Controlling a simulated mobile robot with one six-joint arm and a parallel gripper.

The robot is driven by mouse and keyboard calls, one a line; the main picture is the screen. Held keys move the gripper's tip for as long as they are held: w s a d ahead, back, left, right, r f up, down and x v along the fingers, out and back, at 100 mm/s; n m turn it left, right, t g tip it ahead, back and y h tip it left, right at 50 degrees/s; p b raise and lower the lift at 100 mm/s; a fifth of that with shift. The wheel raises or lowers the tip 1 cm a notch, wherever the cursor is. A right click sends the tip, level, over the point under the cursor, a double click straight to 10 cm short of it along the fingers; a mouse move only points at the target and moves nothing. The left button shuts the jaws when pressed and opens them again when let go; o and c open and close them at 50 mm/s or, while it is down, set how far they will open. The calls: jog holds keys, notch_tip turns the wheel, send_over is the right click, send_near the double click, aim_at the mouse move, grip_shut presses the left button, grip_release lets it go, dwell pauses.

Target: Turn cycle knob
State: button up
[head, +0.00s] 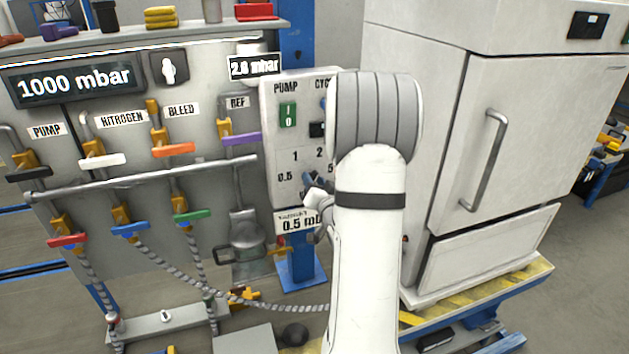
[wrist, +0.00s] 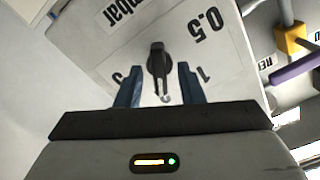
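The cycle knob (wrist: 158,60) is a small dark knob on a pale panel (wrist: 90,65) in the wrist view. Numbers are printed around it, upside down, including 0.5 and 1. My gripper (wrist: 160,72) is open, with one blue finger to each side of the knob. Gaps show between the fingers and the knob, so neither finger appears to touch it. In the head view my gripper (head: 311,186) is at the lower part of the control box (head: 275,160), below the numbers 1 and 2. There my arm hides the box's right side, and I cannot make out the knob.
A green switch (head: 288,115) sits higher on the box. Left of it stands a panel (head: 75,155) with several coloured valve handles and a 1000 mbar display (head: 75,82). A large white cabinet (head: 425,90) stands close on the right.

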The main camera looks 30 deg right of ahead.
jog(key=shift+c, duration=0.5)
jog(key=c, duration=0.6)
jog(key=shift+f+n+b, duration=0.2)
jog(key=shift+n+b, duration=0.1)
jog(key=shift+b, duration=0.5)
jog(key=shift+w+a+f+n+b, duration=0.1)
jog(key=shift+a+n+b, duration=0.1)
jog(key=shift+n+b, duration=6.65)
jog(key=shift+a+n+b, duration=0.15)
jog(key=shift+n+b, duration=4.7)
jog(key=shift+b, duration=3.9)
